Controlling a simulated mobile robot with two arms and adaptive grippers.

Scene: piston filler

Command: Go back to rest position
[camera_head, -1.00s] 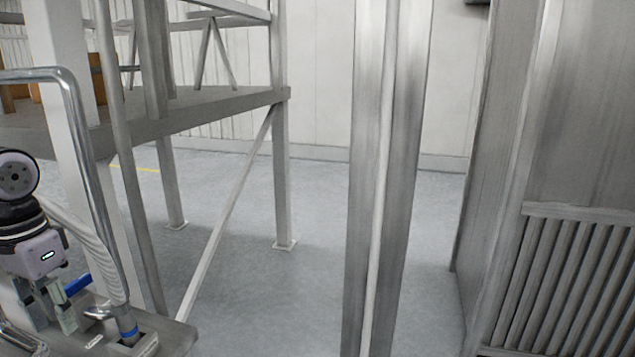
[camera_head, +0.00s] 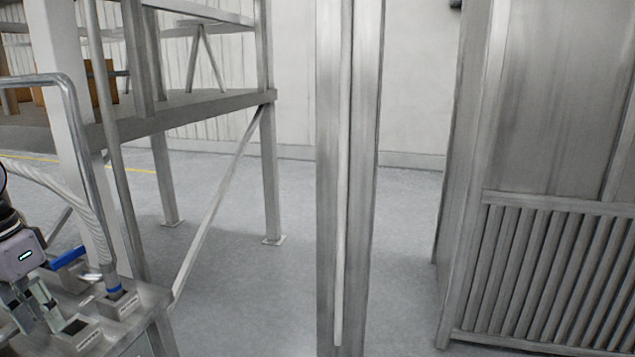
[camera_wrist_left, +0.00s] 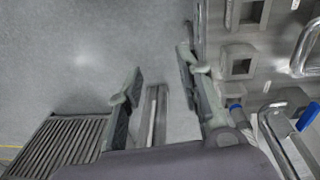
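My left gripper (camera_head: 38,318) is at the lower left of the head view, above a grey metal station (camera_head: 150,297) with square sockets. In the left wrist view its two fingers (camera_wrist_left: 160,66) stand apart with nothing between them, and bare floor shows past the tips. The station also shows at the right of that view (camera_wrist_left: 222,52), beside the right-hand finger. A blue handle (camera_head: 68,258) and a hose end with a blue ring (camera_head: 115,291) sit on the station close to the gripper. My right gripper is in neither view.
A metal column (camera_head: 347,180) stands upright in the middle. A steel rack (camera_head: 185,113) with a diagonal brace fills the left. A cabinet with a slatted panel (camera_head: 545,270) stands at the right. Open grey floor (camera_head: 235,290) lies between rack and column.

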